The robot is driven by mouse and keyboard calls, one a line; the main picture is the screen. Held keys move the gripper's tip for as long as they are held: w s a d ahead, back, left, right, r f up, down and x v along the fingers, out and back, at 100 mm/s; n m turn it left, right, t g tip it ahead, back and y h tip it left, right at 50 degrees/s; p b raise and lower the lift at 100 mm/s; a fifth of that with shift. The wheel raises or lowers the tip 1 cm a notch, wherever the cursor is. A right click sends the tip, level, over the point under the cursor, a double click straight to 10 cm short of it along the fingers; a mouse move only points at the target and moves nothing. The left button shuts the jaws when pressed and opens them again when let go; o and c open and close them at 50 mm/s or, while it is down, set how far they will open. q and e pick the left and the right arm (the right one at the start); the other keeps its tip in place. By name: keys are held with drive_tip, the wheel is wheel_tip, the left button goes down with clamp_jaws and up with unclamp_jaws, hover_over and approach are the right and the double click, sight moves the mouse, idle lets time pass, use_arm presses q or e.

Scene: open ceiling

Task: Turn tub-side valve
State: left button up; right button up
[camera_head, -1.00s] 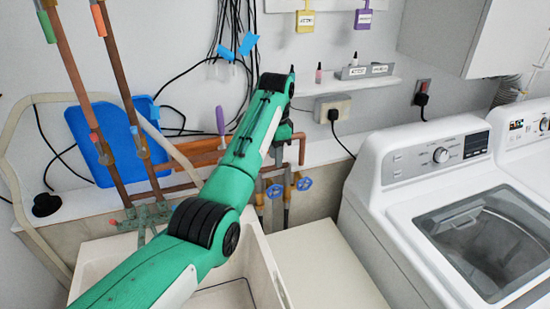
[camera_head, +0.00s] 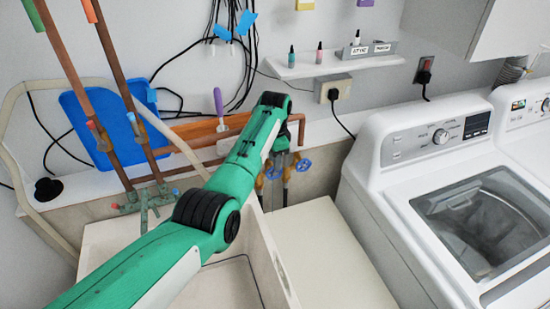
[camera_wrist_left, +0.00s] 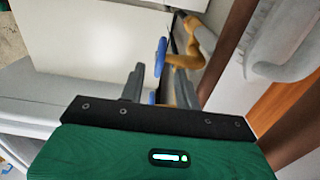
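Two valves with blue handles sit on the pipes at the tub's right back corner in the head view. The tub-side valve (camera_head: 273,173) is partly hidden by my left arm; the other valve (camera_head: 303,165) is to its right. My left gripper (camera_head: 283,147) is just above them, mostly hidden behind my forearm. In the left wrist view its two dark fingers (camera_wrist_left: 149,82) stand apart. A blue valve handle (camera_wrist_left: 160,58) on a brass body (camera_wrist_left: 188,52) is just beyond the fingertips. Another bit of blue shows between the fingers. My right gripper is not in view.
Copper pipes (camera_head: 195,135) run along the wall behind the white tub (camera_head: 262,262). A purple-handled tool (camera_head: 219,108) stands by the pipes. A washing machine (camera_head: 400,200) is at the right, and a shelf (camera_head: 330,66) with small bottles is above the pipes.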

use_arm(q)
drive_tip(key=shift+f, duration=0.7)
